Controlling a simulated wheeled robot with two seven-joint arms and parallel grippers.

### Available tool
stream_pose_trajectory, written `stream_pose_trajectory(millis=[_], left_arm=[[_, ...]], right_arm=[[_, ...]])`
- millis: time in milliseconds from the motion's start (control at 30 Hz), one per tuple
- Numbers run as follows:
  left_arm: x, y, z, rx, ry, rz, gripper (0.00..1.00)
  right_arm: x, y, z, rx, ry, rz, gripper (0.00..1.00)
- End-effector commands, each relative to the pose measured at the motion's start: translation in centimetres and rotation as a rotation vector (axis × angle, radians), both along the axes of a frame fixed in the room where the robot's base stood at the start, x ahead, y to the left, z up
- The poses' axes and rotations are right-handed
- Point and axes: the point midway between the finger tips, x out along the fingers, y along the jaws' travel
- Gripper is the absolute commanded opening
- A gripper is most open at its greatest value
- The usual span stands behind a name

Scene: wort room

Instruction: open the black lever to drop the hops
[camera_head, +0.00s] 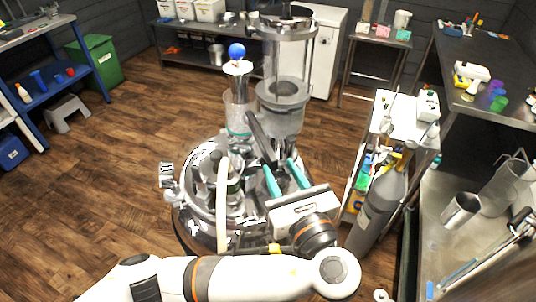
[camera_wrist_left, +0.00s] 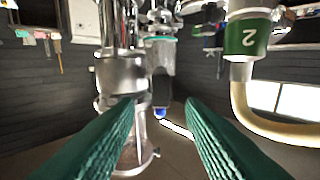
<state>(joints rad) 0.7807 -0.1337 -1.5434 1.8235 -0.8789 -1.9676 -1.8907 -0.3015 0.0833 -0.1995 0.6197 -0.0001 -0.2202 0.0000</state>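A shiny metal vessel (camera_head: 200,205) stands in the middle of the head view, with a clear hop cylinder (camera_head: 290,55) above it. The black lever (camera_head: 262,140) slants down beside the cylinder's grey base. My left gripper (camera_head: 282,171) is open, its two teal fingers apart, just on the near side of the lever's lower end. In the left wrist view a dark block, likely the lever (camera_wrist_left: 162,91), shows between the open fingertips. Nothing is held, and I cannot tell whether a finger touches the lever. My right gripper is not in view.
A pale hose (camera_head: 222,200) runs close left of the gripper. A grey gas cylinder (camera_head: 376,208) and a white cart (camera_head: 405,122) stand right.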

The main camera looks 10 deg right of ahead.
Motion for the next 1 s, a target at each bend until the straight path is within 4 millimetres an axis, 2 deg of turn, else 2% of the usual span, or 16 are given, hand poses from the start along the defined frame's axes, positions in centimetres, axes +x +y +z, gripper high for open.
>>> stream_pose_trajectory(millis=[33, 200, 400, 767, 800, 1000], left_arm=[[1.2, 0.3, -0.5, -0.001, -0.003, 0.004, 0.36], [4.4, 0.8, -0.4, -0.001, -0.001, 0.002, 0.36], [6.8, 1.1, -0.1, -0.002, 0.0, 0.001, 0.36], [7.5, 1.2, 0.0, -0.003, 0.002, 0.0, 0.36], [7.5, 1.2, 0.0, -0.003, 0.002, 0.0, 0.35], [7.5, 1.2, 0.0, -0.003, 0.002, 0.0, 0.02]], right_arm=[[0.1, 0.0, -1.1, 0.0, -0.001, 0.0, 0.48], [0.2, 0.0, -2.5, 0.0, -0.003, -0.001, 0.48], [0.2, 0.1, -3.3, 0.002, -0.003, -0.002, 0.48], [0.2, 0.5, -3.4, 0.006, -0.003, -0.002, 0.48], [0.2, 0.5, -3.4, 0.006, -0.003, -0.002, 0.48], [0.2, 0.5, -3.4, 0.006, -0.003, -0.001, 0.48]])
